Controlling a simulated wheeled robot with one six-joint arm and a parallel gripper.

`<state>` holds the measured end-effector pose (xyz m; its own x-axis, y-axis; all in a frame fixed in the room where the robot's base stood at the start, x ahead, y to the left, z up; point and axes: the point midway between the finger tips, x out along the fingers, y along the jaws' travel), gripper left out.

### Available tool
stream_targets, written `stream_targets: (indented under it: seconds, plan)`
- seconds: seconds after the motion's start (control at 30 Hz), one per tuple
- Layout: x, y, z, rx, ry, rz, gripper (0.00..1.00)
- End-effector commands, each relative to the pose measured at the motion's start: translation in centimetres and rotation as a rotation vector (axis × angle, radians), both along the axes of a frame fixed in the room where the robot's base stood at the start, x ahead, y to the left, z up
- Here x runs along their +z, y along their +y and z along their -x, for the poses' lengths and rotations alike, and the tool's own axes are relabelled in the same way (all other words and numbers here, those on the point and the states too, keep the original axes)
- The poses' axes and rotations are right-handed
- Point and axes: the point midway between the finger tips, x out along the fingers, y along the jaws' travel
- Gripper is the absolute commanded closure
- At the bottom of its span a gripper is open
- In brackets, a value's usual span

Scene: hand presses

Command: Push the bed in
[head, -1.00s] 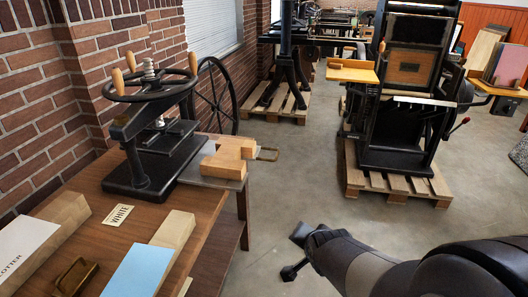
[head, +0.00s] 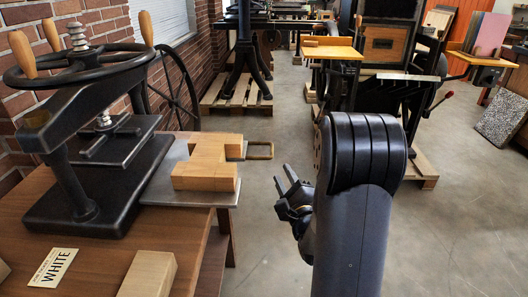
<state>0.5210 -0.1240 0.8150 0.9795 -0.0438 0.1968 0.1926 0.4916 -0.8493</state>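The bed (head: 160,192) is a flat grey plate. It sticks out to the right from under the black hand press (head: 100,185) on the wooden table. A light wooden block form (head: 207,165) sits on the bed. A brass loop handle (head: 260,150) shows at the bed's right end, past the table edge. My gripper (head: 283,177) is over the floor, to the right of the bed and a little nearer than the handle, apart from both. Its two dark fingers look spread, with nothing between them. My forearm hides part of the floor.
The press has a wheel with wooden grips (head: 85,65) above. A card reading WHITE (head: 52,268) and a pale wooden block (head: 148,275) lie at the table's front. Another press on a pallet (head: 422,168) stands at right. The floor right of the table is clear.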

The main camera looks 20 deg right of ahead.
Motion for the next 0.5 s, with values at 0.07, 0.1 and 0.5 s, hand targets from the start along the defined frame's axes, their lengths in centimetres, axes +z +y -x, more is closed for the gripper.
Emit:
stream_targets:
  seconds: [0.07, 0.1, 0.5]
  plan:
    - [0.0, -0.1, -0.2, 0.005, -0.01, -0.012, 0.68]
    - [0.1, -0.1, -0.5, 0.005, -0.012, -0.014, 0.68]
    - [1.6, -0.3, -6.9, 0.006, -0.012, -0.011, 0.68]
